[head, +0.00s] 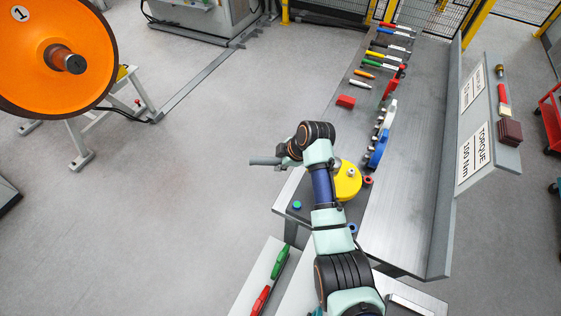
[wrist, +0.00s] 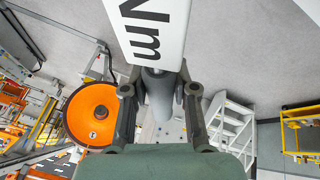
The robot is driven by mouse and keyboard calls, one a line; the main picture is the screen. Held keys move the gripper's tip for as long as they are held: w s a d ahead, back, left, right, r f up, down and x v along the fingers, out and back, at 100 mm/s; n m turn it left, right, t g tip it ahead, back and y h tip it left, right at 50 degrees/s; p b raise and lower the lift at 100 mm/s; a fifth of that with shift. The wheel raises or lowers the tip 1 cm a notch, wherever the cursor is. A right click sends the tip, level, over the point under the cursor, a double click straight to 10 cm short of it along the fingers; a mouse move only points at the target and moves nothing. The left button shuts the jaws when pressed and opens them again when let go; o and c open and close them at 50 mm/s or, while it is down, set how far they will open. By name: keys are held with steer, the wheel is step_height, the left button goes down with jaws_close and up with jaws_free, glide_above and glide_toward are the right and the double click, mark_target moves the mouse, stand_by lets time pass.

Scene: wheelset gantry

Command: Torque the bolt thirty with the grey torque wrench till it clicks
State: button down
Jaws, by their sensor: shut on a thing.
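My gripper (wrist: 159,88) is shut on a grey cylindrical shaft, which I take to be the grey torque wrench (wrist: 160,104). A finger closes in on each side of it. A white panel lettered "Nm" (wrist: 150,25) shows just beyond the shaft; I cannot tell whether it belongs to the wrench. In the head view a short grey piece (head: 262,161) sticks out left of my wrist, above open floor beside the bench; the fingers are hidden there. An orange wheel marked 1 (head: 35,65) stands far left, apart from my gripper. I cannot make out a bolt numbered thirty.
The dark bench (head: 400,215) carries a row of coloured tools, a red block (head: 346,101), a blue tool (head: 378,150) and a yellow round object (head: 347,182). A torque sign (head: 474,152) stands at right. The floor (head: 190,190) between bench and wheel is clear.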

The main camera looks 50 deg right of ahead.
step_height(320, 180, up, 5)
steer(key=p, duration=0.4)
steer(key=shift+r, duration=0.1)
steer(key=shift+s+a+p, duration=0.15)
steer(key=shift+s+p, duration=0.05)
steer(key=shift+p, duration=0.3)
steer(key=s+a+p, duration=0.2)
steer(key=s+a, duration=0.3)
steer(key=s, duration=0.3)
steer(key=shift+p, duration=0.4)
steer(key=shift+a, duration=0.1)
